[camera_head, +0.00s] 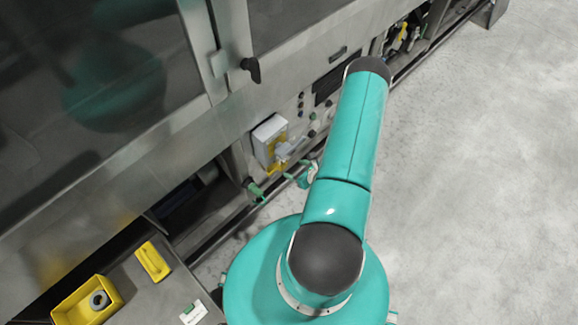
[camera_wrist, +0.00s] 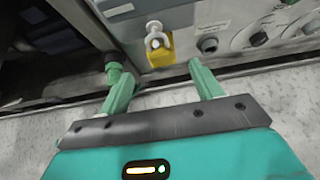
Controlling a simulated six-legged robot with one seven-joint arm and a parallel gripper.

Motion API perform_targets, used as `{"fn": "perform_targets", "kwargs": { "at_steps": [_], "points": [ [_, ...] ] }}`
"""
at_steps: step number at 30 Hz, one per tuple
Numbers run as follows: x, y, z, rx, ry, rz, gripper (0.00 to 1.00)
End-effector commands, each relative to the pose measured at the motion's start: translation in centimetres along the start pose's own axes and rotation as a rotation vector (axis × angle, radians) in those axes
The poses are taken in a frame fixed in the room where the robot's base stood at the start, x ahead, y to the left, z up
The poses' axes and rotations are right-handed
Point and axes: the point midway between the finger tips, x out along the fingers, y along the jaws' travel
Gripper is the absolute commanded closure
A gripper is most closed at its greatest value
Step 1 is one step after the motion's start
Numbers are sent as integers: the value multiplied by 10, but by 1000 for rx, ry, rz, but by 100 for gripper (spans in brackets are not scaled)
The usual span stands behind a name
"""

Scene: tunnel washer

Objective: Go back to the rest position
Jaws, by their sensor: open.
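My gripper (camera_wrist: 160,75) shows in the wrist view with its two green fingers spread apart and nothing between them. It points at the front of the grey machine. A yellow switch plate with a pale knob (camera_wrist: 156,40) sits beyond the gap between the fingers, apart from them. In the head view my teal arm reaches up and away from my base, and the gripper is mostly hidden behind it. The yellow switch with its grey handle (camera_head: 283,150) shows left of the arm, beside a white box (camera_head: 268,132).
The machine's steel front (camera_head: 170,135) runs diagonally along the left. A green valve handle (camera_head: 257,191) sticks out low on it. Grey floor (camera_head: 480,180) is clear at right.

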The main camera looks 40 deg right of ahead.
Motion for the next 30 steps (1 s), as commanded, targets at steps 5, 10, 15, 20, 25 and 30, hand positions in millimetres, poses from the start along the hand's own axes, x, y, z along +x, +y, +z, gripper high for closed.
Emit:
{"fn": "perform_targets", "kwargs": {
  "at_steps": [5, 10, 15, 20, 25, 30],
  "points": [
    [-40, -1, 0, 2, 0, -3, 35],
    [-64, 0, 0, 1, 0, -1, 35],
    [-73, 0, 0, 1, 0, -1, 35],
    [-73, 0, 0, 1, 0, 0, 35],
    [-72, 0, 0, 1, 0, 0, 35],
    [-74, 0, -1, 1, 0, -1, 35]
  ]
}}
